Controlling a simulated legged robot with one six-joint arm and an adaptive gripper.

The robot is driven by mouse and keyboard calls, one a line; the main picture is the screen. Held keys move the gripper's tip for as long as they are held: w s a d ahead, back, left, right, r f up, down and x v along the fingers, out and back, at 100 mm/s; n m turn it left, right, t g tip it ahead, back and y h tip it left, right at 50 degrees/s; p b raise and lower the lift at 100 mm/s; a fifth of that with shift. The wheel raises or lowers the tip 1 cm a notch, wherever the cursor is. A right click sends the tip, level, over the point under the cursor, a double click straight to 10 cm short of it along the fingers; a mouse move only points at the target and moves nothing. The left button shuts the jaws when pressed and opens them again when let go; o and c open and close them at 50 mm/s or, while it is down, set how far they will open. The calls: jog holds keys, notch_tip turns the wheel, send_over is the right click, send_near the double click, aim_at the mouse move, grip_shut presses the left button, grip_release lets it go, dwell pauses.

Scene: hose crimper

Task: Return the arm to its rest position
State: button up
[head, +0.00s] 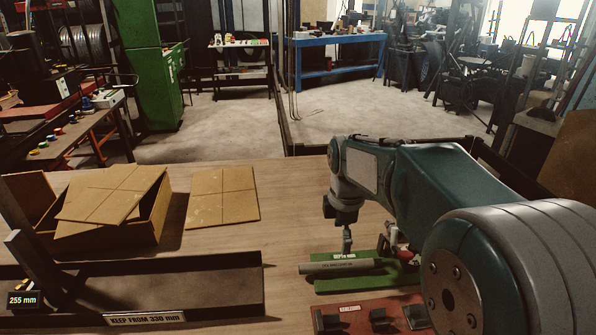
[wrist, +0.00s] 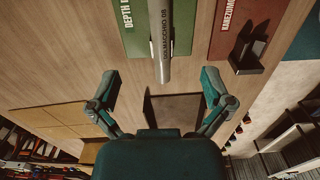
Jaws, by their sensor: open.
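My arm reaches in from the right in the head view, over the table. My gripper (head: 347,238) points down beside the green depth rig plate (head: 350,284), partly hidden by my own wrist. In the wrist view my gripper (wrist: 158,88) has its two fingers spread wide, with nothing held. A grey printed tube (head: 340,267) lies along the green plate. In the wrist view the tube (wrist: 161,45) has its near end showing between the fingers, apart from both.
A red plate (head: 347,316) with black holders lies in front. An open cardboard box (head: 108,218) and a flat cardboard sheet (head: 222,197) sit to the left. A long dark tray (head: 215,290), labelled "KEEP FROM 330 mm", lies front left. The table beyond the sheet is clear.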

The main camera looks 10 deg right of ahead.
jog(key=s+r+m+t, duration=0.1)
jog(key=s+m+t, duration=0.1)
jog(key=s+m, duration=0.6)
jog(key=s+r+m+t, duration=0.2)
jog(key=s+m+t, duration=0.1)
jog(key=s+m, duration=0.6)
jog(key=s, duration=0.4)
jog(key=shift+r+t, duration=0.3)
jog(key=shift+w+a+r, duration=0.1)
jog(key=shift+w, duration=0.1)
jog(key=c, duration=0.8)
jog(key=shift+w+a+r, duration=0.1)
jog(key=shift+w+r, duration=0.1)
jog(key=shift+w, duration=0.2)
jog(key=c, duration=0.6)
jog(key=w+a+r+n+g, duration=0.2)
jog(key=w+a, duration=0.2)
jog(key=w, duration=0.5)
jog(key=shift+w+g, duration=0.15)
jog(key=shift+g, duration=0.15)
jog(key=w+a+f+n+g, duration=0.35)
jog(key=w+a, duration=0.35)
jog(key=w, duration=0.4)
jog(key=shift+t, duration=0.25)
jog(key=shift+a+f, duration=0.15)
jog(key=shift+f, duration=1.65)
jog(key=shift+a+f, duration=0.15)
jog(key=shift+f, duration=1.6)
